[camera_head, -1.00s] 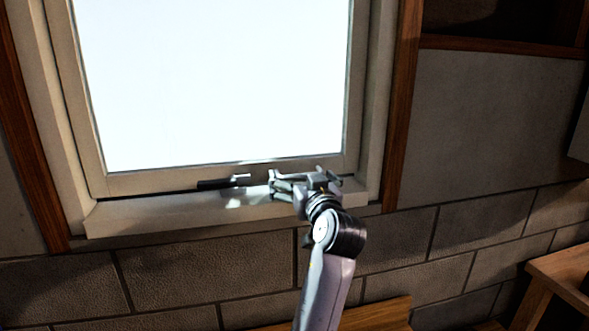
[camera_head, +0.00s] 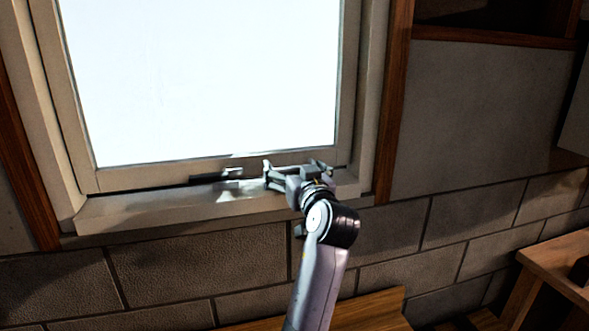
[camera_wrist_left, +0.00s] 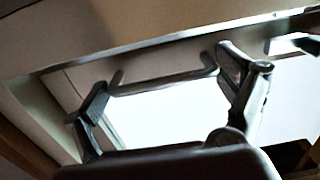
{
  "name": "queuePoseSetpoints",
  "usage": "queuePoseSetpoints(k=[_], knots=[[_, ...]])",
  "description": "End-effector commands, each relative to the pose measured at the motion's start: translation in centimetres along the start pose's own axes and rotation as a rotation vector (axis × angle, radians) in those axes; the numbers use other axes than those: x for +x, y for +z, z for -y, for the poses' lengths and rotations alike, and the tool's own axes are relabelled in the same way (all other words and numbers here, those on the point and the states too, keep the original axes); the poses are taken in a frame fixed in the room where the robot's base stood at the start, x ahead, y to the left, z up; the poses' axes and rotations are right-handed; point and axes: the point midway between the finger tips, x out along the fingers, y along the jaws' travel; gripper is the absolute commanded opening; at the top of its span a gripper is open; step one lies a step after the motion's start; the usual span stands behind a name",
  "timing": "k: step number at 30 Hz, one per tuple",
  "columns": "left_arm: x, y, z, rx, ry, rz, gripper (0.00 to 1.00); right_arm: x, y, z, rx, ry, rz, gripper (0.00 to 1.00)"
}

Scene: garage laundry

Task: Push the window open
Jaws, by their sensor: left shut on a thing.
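The window (camera_head: 205,75) is a bright pane in a pale frame. Its bottom rail (camera_head: 130,178) sits just above the sill (camera_head: 150,208), with a thin dark gap between them. My left gripper (camera_head: 297,172) is at the right part of this rail. In the left wrist view, its fingers (camera_wrist_left: 168,88) stand widely apart, at the two ends of a U-shaped handle (camera_wrist_left: 165,82) on the window frame, and it is shut on that handle. My right gripper is out of view.
A dark latch-like piece (camera_head: 215,177) lies on the rail just left of the gripper. Wooden trim (camera_head: 392,110) borders the window. A block wall (camera_head: 200,260) is below, and a wooden bench (camera_head: 560,270) stands at lower right.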

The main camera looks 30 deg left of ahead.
Motion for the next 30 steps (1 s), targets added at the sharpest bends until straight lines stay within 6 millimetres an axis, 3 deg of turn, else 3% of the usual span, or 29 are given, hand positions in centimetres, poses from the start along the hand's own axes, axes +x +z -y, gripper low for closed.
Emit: queuePoseSetpoints(k=[10,14,22,30], knots=[[0.0,0.0,0.1,-0.005,-0.001,0.001,0.42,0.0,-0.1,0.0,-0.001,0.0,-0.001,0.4],[0.7,0.3,0.0,-0.005,-0.002,-0.013,0.42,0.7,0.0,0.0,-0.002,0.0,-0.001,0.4],[5.2,0.6,0.1,-0.005,-0.004,-0.099,0.42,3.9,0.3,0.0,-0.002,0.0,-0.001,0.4],[6.4,0.2,0.1,-0.008,0.0,-0.118,0.42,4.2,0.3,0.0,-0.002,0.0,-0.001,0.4]])
